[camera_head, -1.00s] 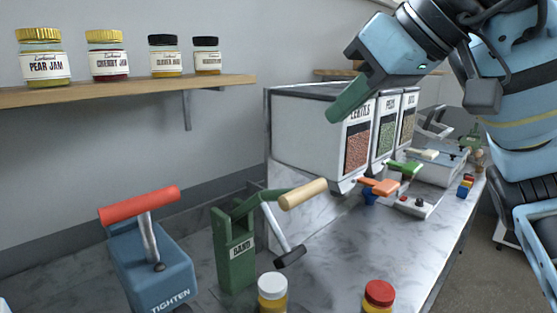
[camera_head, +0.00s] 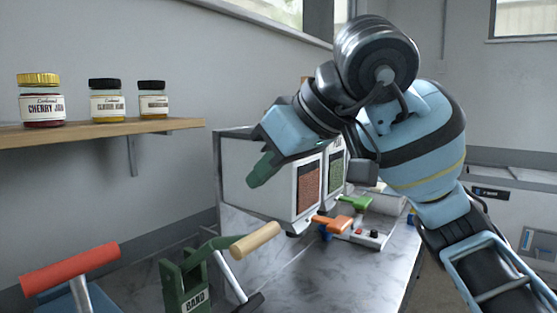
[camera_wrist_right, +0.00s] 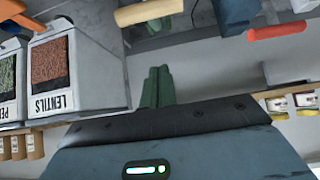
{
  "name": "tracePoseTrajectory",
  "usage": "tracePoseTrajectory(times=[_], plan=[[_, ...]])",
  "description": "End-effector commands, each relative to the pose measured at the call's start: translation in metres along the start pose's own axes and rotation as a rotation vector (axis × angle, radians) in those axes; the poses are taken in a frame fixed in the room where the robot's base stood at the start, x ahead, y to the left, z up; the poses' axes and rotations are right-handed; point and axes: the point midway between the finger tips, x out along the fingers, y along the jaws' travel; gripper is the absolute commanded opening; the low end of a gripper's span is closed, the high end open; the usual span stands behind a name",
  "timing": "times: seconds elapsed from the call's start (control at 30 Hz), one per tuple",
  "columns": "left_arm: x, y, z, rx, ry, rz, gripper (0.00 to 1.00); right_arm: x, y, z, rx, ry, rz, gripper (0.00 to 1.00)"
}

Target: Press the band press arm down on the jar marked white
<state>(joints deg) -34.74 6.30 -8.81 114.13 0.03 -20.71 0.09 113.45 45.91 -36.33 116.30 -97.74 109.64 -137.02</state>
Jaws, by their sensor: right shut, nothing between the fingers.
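The green band press (camera_head: 186,284), labelled BAND, stands at the lower left of the head view, cut off by the bottom edge. Its wooden arm handle (camera_head: 255,241) sticks out to the right, raised. The handle also shows at the top of the right wrist view (camera_wrist_right: 147,12). My right gripper (camera_head: 262,170) is shut and empty, its green fingers above and behind the handle in the picture, clear of it. The fingers also show in the wrist view (camera_wrist_right: 157,87). The white-marked jar is not visible in either view now. My left gripper is out of view.
A red-handled press (camera_head: 70,270) stands left of the band press. Dispensers (camera_head: 262,178) stand behind my right gripper, with an orange lever (camera_head: 332,222) and a green lever (camera_head: 355,202) in front. A shelf (camera_head: 100,133) holds jam jars. Bare marble counter (camera_head: 330,275) lies right of the handle.

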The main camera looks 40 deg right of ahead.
Motion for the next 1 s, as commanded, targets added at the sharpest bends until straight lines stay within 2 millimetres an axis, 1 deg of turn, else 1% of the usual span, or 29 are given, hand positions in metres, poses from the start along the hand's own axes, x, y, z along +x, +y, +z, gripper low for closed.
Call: tracePoseTrajectory(times=[0.03, 0.23, 0.3, 0.4, 0.53, 0.67, 1.0], plan=[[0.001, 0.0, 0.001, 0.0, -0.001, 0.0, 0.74, 0.012, 0.0, 0.001, 0.0, -0.006, -0.002, 0.0], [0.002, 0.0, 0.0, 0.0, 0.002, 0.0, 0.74, 0.048, 0.0, 0.001, 0.001, -0.005, -0.002, 0.0], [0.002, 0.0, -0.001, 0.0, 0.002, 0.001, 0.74, 0.048, 0.001, 0.013, 0.0, -0.002, 0.001, 0.0], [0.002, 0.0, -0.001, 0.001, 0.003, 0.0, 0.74, 0.051, 0.001, 0.024, -0.001, -0.001, 0.001, 0.0], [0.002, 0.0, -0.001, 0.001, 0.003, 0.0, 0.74, 0.053, 0.001, 0.034, 0.001, -0.001, 0.001, 0.0], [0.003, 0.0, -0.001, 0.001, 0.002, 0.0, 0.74, 0.053, 0.0, 0.038, 0.0, 0.001, 0.001, 0.0], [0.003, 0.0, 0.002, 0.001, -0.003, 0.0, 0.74, 0.053, 0.0, 0.039, 0.0, 0.002, 0.0, 0.0]])
